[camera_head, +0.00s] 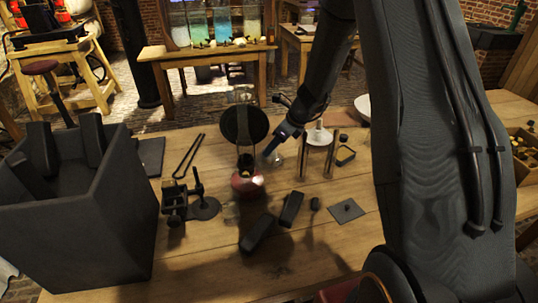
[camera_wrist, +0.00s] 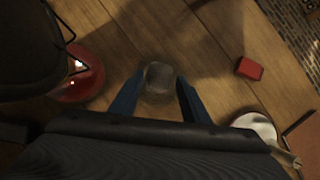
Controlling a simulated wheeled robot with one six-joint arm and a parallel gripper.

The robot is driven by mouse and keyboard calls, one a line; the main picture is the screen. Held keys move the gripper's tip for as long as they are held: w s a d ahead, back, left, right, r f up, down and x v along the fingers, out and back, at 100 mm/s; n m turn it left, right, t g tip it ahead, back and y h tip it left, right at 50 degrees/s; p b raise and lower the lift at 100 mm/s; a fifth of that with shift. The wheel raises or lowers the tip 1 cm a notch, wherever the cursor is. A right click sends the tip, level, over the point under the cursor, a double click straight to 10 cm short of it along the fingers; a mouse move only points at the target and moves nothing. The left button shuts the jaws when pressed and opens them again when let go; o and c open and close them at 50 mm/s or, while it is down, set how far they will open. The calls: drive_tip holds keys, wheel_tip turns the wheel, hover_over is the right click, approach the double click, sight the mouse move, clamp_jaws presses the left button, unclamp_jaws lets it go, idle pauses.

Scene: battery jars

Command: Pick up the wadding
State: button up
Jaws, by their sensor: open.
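A small rounded greyish lump (camera_wrist: 159,78), which looks like the wadding, lies on the wooden table between my fingertips in the wrist view. In the head view, a small pale patch (camera_head: 277,159) beside my gripper tip may be the same thing, but it is too small to be sure. My gripper (camera_wrist: 157,98) has its two blue fingers apart, one on each side of the lump, with gaps showing. In the head view, my gripper (camera_head: 270,153) points down just right of the red-based lamp (camera_head: 247,186). How high the fingertips are above the table is unclear.
The lamp's red base (camera_wrist: 82,76) and a dark disc (camera_head: 245,123) stand close on the left. A white dish (camera_head: 318,137), upright tubes (camera_head: 330,160) and a red block (camera_wrist: 249,68) are on the right. Black blocks (camera_head: 291,208) lie in front; a black box (camera_head: 85,225) stands left.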

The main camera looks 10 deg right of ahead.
drive_tip(key=shift+p+x, duration=0.45)
drive_tip(key=shift+x, duration=1.6)
drive_tip(key=c, duration=0.9)
drive_tip(key=shift+r, duration=0.2)
wheel_tip(320, 180, up, 28)
drive_tip(key=shift+f+b, duration=0.15)
drive_tip(key=shift+b, duration=1.1)
drive_tip(key=o, duration=0.5)
drive_tip(key=shift+c, duration=1.6)
